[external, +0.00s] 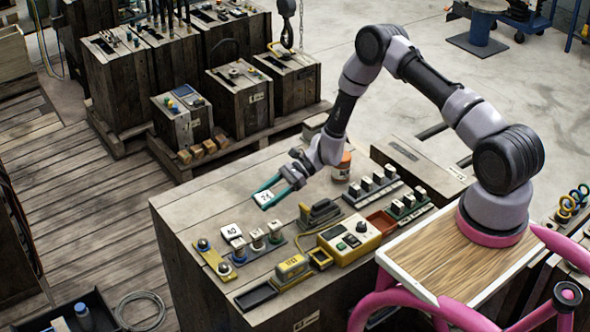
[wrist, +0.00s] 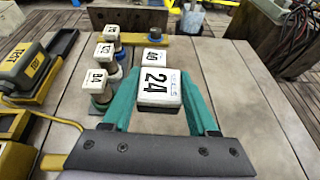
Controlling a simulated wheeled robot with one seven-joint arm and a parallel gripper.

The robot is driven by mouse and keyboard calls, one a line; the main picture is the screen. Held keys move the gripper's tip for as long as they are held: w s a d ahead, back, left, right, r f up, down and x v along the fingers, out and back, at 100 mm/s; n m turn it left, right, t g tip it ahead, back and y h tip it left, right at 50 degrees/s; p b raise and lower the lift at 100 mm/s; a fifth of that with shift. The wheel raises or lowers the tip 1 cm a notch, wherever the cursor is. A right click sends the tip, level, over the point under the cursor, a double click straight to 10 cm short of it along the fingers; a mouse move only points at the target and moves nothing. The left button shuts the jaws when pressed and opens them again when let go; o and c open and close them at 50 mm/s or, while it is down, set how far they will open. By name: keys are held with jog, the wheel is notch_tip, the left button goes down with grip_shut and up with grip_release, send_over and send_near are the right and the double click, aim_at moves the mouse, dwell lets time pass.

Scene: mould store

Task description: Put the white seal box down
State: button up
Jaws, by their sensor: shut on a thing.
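My gripper (external: 268,194) is shut on a white box marked 24 (wrist: 160,87), with a teal finger on each side of it. The held box also shows in the external view (external: 265,198), over the back left part of the wooden bench top (external: 190,207). I cannot tell how much gap there is under it. A second white box, marked 40 (wrist: 153,57), stands on the bench just beyond the held one in the wrist view; it also shows in the external view (external: 231,232).
A row of white-topped stamps (wrist: 104,60) stands left of the held box. A yellow bar (external: 213,259) lies near the front left edge. A yellow control box (external: 350,240) and an orange-lidded jar (external: 342,165) stand farther right. Bare bench lies right of the gripper in the wrist view.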

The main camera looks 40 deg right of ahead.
jog(key=r, duration=0.2)
jog(key=shift+w+a+r, duration=0.1)
jog(key=shift+w+r, duration=0.15)
jog(key=shift+r, duration=0.1)
jog(key=shift+w+a+r+t, duration=0.15)
jog(key=shift+w+a, duration=0.05)
jog(key=shift+w, duration=0.25)
jog(key=shift+w+a+r+t, duration=0.1)
jog(key=shift+w+a+t, duration=0.05)
jog(key=shift+w, duration=0.3)
jog(key=w+a+m+t+h, duration=0.1)
jog(key=w+a+m+t, duration=0.2)
jog(key=w, duration=0.6)
send_over(233, 204)
jog(key=shift+m, duration=0.3)
notch_tip(233, 204, down, 5)
jog(key=shift+f, duration=2.25)
jog(key=shift+f, duration=0.1)
jog(key=o, duration=1.3)
jog(key=shift+o, duration=0.2)
